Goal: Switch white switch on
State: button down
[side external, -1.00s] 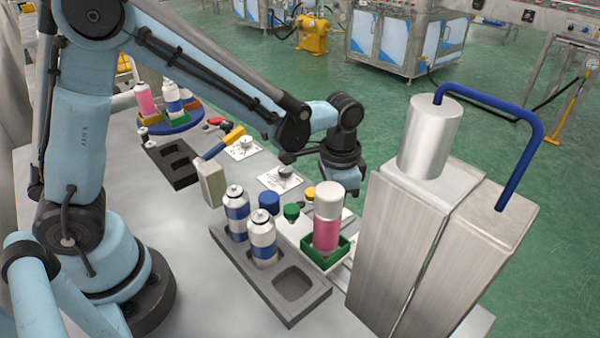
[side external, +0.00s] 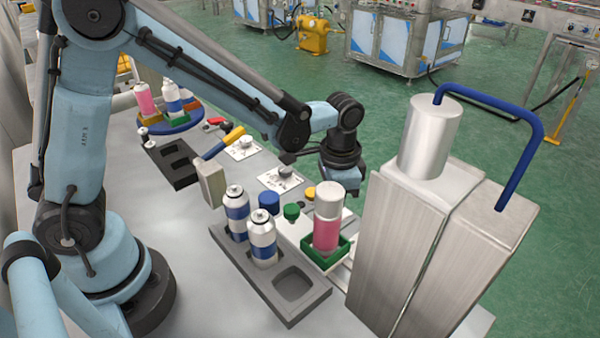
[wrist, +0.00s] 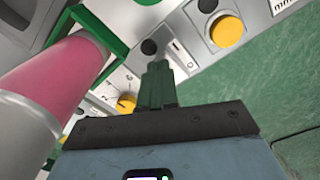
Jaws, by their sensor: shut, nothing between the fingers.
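My gripper (wrist: 157,68) shows in the wrist view as two dark green fingers pressed together, shut and empty. Just right of the fingertips, a small pale switch-like part (wrist: 183,54) sits on the light panel; I take it for the white switch. Whether the fingers touch it, and which way it is set, I cannot tell. In the side view my gripper (side external: 343,184) hangs over the back of the panel, behind the pink can, its fingertips hidden. The switch cannot be made out there.
A pink can (side external: 327,232) with a white cap stands in a green holder (side external: 345,249), close left of my fingers in the wrist view. A yellow button (wrist: 227,31) and black knob (wrist: 149,47) are near the fingertips. A tall metal machine (side external: 405,250) stands right.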

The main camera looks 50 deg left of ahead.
jog(key=shift+f, duration=0.55)
dwell(0.5)
notch_tip(320, 180, up, 11)
jog(key=shift+f, duration=0.2)
dwell(1.2)
jog(key=s+a+r+n+t, duration=0.1)
jog(key=s+a+n+t, duration=0.5)
jog(key=s+a, duration=0.3)
jog(key=shift+a+t, duration=0.6)
jog(key=shift+a, duration=0.15)
jog(key=shift+w+r, duration=0.1)
jog(key=shift+w, duration=0.05)
